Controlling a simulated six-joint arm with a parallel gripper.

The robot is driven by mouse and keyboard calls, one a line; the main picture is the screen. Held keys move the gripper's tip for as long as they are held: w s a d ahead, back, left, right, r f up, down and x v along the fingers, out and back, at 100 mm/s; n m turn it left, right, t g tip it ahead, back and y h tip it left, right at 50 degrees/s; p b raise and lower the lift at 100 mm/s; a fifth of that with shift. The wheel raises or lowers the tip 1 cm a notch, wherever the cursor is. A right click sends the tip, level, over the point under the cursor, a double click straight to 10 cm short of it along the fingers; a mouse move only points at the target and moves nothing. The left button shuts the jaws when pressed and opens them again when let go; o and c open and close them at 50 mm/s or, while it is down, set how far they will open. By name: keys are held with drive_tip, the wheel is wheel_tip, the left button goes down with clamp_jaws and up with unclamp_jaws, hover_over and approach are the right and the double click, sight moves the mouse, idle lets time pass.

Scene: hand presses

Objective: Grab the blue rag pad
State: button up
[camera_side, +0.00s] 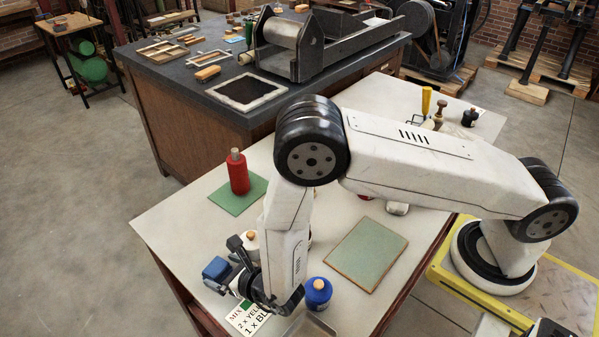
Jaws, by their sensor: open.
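The blue rag pad (216,268) is a small blue block near the front left edge of the white table. My gripper (236,268) is low over the same edge, just right of the pad, with its dark fingers open. The fingers appear close to the pad's right side; I cannot tell whether they touch it. My gripper and wrist hide part of the area around the pad.
A printed card (250,318) lies below my gripper. A blue jar (318,292) stands right of my wrist. A red bottle (239,174) stands on a green mat (224,203) behind. A green board (367,254) lies to the right.

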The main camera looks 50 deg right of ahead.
drive_tip(key=shift+x, duration=0.95)
drive_tip(key=c, duration=0.9)
drive_tip(key=shift+r, duration=0.25)
drive_tip(key=shift+w+r, duration=0.1)
drive_tip(key=shift+r, duration=0.75)
drive_tip(key=s+d+r, duration=0.2)
drive_tip(key=s+r, duration=0.1)
drive_tip(key=s, duration=0.1)
drive_tip(key=s+d+r, duration=0.1)
drive_tip(key=s+r, duration=0.3)
drive_tip(key=s+d+r, duration=0.2)
drive_tip(key=s+r, duration=0.2)
drive_tip(key=s, duration=0.1)
drive_tip(key=shift+d, duration=0.35)
